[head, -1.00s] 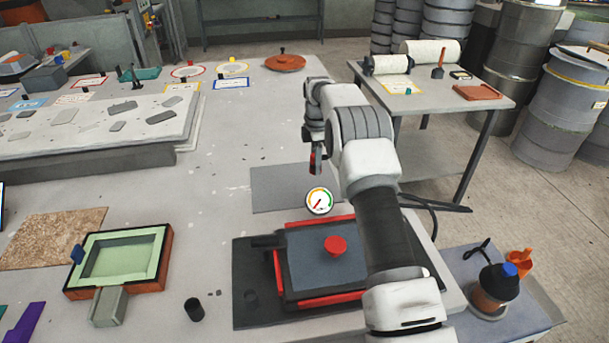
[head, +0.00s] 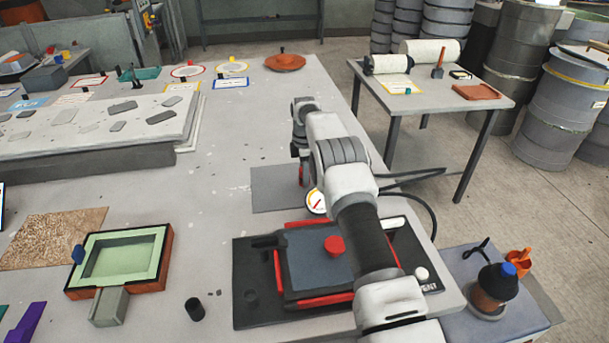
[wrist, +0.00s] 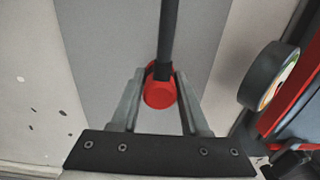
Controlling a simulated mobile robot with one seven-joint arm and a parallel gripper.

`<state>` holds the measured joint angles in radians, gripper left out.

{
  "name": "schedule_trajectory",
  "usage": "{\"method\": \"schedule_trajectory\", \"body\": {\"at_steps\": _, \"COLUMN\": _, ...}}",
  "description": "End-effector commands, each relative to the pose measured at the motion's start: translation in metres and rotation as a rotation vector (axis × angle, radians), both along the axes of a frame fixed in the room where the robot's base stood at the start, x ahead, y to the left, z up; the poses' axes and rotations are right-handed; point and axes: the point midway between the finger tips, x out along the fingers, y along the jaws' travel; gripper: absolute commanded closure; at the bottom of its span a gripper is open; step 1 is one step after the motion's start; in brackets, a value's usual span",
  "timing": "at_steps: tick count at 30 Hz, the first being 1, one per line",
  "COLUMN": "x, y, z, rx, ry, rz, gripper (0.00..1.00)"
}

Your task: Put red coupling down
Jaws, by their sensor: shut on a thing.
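The red coupling (wrist: 158,93) is between the two grey fingers of my gripper (wrist: 158,98) in the wrist view, with a black stem or hose running up from it. My gripper is shut on it. In the head view my gripper (head: 302,176) is over the grey mat (head: 268,192), and only a sliver of red shows there. The mat (wrist: 105,35) lies below the coupling in the wrist view. I cannot tell whether the coupling touches it.
A dial gauge (head: 314,202) stands close to the right of my gripper, beside the red-edged mould (head: 310,268) with a red knob (head: 334,246). A green-lined mould (head: 120,258) and a black cup (head: 194,309) are at left. The table left of the mat is clear.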

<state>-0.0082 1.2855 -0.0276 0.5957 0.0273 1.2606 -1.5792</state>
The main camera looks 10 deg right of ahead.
Motion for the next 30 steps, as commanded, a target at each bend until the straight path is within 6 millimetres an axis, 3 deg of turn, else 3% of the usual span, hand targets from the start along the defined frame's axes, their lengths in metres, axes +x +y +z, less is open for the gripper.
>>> {"method": "schedule_trajectory", "body": {"at_steps": 9, "x": 0.0, "y": 0.0, "z": -0.009, "rx": 0.001, "ry": 0.0, "rz": -0.001, "gripper": 1.0}}
{"method": "schedule_trajectory", "body": {"at_steps": 10, "x": 0.0, "y": 0.0, "z": -0.009, "rx": 0.001, "ry": 0.0, "rz": -0.001, "gripper": 0.53}}
{"method": "schedule_trajectory", "body": {"at_steps": 15, "x": 0.0, "y": 0.0, "z": -0.008, "rx": 0.0, "ry": 0.0, "rz": -0.001, "gripper": 0.25}}
{"method": "schedule_trajectory", "body": {"at_steps": 25, "x": 0.0, "y": 0.0, "z": -0.005, "rx": 0.0, "ry": 0.0, "rz": 0.0, "gripper": 0.25}}
{"method": "schedule_trajectory", "body": {"at_steps": 30, "x": 0.001, "y": 0.0, "z": 0.014, "rx": 0.0, "ry": -0.003, "rz": 0.0, "gripper": 0.25}}
